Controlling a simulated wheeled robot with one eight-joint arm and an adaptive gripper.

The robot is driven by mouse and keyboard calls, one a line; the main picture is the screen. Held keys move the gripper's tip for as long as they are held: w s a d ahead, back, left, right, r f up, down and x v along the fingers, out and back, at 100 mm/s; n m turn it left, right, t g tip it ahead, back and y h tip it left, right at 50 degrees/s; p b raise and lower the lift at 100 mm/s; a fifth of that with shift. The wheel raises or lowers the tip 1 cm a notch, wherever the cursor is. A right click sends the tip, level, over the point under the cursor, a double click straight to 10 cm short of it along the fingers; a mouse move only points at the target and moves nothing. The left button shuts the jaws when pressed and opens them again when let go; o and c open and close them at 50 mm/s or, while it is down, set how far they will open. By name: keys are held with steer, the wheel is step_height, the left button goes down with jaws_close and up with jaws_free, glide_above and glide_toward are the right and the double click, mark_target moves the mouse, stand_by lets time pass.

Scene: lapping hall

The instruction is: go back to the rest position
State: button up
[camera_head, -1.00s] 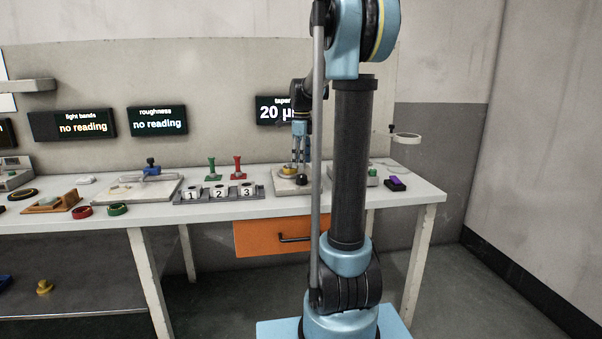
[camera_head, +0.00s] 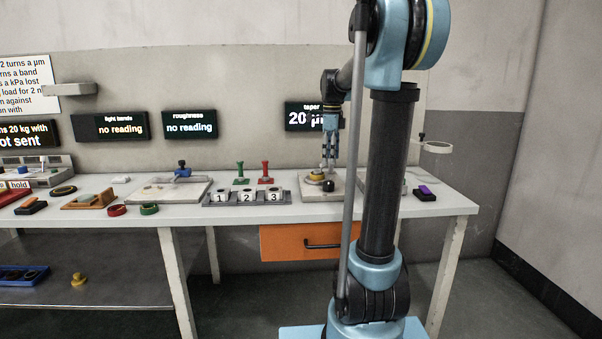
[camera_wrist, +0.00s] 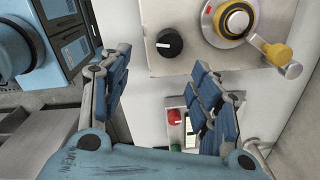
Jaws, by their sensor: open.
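My gripper (camera_head: 329,163) hangs fingers-down above the right part of the bench. It is open and empty, with a wide gap between its blue-and-black fingers in the wrist view (camera_wrist: 160,100). Beneath it in the head view is a pale plate device (camera_head: 312,193) with a yellow-ringed round part (camera_head: 316,177) and a black knob (camera_head: 328,185). In the wrist view the same device lies beyond the fingertips, with its black knob (camera_wrist: 170,42) and yellow-tipped lever (camera_wrist: 278,54). The fingers appear clear of it.
The white bench (camera_head: 215,213) carries blocks numbered 1 to 3 (camera_head: 246,197), red and green handles, coloured rings and a purple-topped black item (camera_head: 425,193). The taper display (camera_head: 305,116) is on the wall behind my arm. An orange drawer (camera_head: 290,243) is below. Open floor lies at the right.

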steer(key=s+f+n+t, duration=0.1)
steer(key=s+f+n, duration=0.4)
steer(key=s, duration=0.4)
steer(key=s+f+n, duration=0.2)
steer(key=s+n, duration=0.4)
steer(key=s, duration=0.4)
steer(key=s+f+n+t, duration=0.1)
steer(key=s+f+n, duration=1)
steer(key=s+f, duration=0.3)
steer(key=shift+f, duration=0.3)
steer(key=shift+w+f, duration=0.2)
steer(key=shift+w, duration=0.25)
